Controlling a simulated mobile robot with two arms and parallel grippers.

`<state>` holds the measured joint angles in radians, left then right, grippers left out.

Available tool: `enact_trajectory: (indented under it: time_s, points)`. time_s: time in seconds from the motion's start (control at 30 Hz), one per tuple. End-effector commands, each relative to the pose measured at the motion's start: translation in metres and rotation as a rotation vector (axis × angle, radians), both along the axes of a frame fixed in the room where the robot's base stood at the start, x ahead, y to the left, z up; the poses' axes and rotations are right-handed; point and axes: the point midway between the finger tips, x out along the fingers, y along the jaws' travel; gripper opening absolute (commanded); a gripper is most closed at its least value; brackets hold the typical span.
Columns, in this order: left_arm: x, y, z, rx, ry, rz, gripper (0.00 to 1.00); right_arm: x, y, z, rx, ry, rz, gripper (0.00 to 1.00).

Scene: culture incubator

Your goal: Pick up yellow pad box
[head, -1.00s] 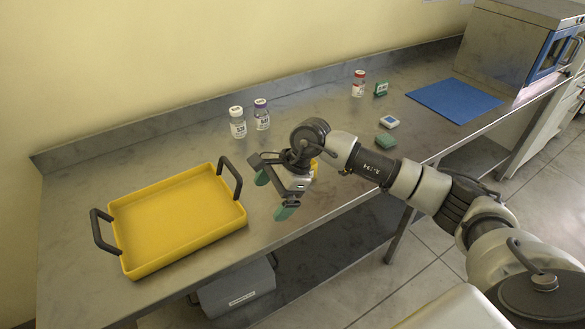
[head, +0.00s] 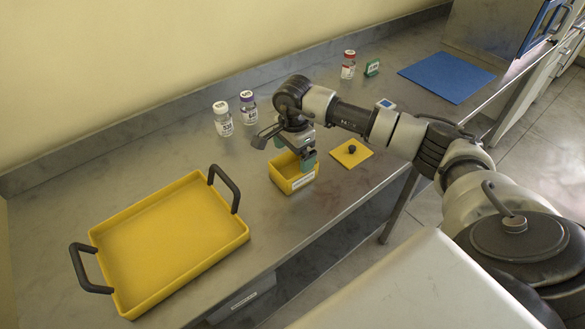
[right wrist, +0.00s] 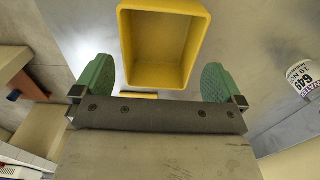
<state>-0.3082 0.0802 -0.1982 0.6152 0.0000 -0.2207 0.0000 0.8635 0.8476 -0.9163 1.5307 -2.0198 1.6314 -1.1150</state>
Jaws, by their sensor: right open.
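The yellow pad box (head: 297,184) is a small open box with a white label on its front, standing on the steel bench right of the tray. Its yellow lid (head: 356,160) with a dark knob lies on the bench to its right. My right gripper (head: 286,156), with green finger pads, is open just above the box, pointing down and partly hiding it. In the right wrist view the box (right wrist: 125,45) shows its open top between and beyond the two fingers, with space on both sides. It is not held. My left gripper is out of view.
A large yellow tray (head: 244,229) with dark handles stands to the left. Two vials, white-capped (head: 223,123) and purple-capped (head: 249,112), stand behind the gripper.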

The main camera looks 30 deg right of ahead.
Motion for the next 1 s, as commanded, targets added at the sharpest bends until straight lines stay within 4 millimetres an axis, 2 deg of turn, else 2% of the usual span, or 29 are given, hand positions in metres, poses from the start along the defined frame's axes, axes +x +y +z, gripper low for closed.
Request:
enact_trajectory:
  time_s: [0.17,0.33,0.5,0.77,1.0]
  points:
    - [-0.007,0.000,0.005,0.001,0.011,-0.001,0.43,-0.001,0.001,-0.012,0.001,0.002,0.000,1.00]
    - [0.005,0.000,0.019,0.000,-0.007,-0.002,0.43,-0.004,0.001,-0.036,0.002,0.004,0.000,1.00]
    - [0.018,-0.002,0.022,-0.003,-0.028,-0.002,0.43,-0.003,0.001,-0.057,0.002,0.001,0.000,1.00]
    - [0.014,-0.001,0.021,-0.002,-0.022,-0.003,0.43,-0.002,0.001,-0.060,0.001,-0.001,0.001,1.00]
    - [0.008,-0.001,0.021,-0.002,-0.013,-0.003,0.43,-0.002,0.001,-0.060,0.001,-0.002,0.001,0.65]
